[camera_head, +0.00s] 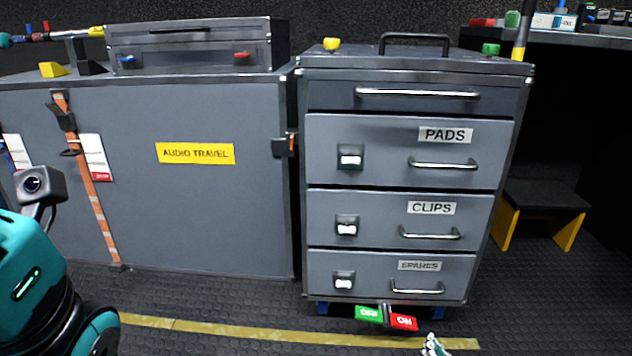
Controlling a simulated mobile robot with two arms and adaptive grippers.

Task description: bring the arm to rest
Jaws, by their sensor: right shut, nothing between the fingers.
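My right gripper (433,346) shows only as a small teal and white tip at the bottom edge, right of centre. It is shut and empty, low in front of the drawer cabinet (325,165) and apart from it. The rest of my right arm is out of the picture. A teal and black part of my own arm stands at the lower left. My left gripper is not in view.
The cabinet has closed drawers labelled PADS, CLIPS and SPARES. A green tag (369,314) and a red tag (403,322) show below it. A grey AUDIO TRAVEL case (200,220) stands left. A step stool (545,196) stands right, with dark floor in front.

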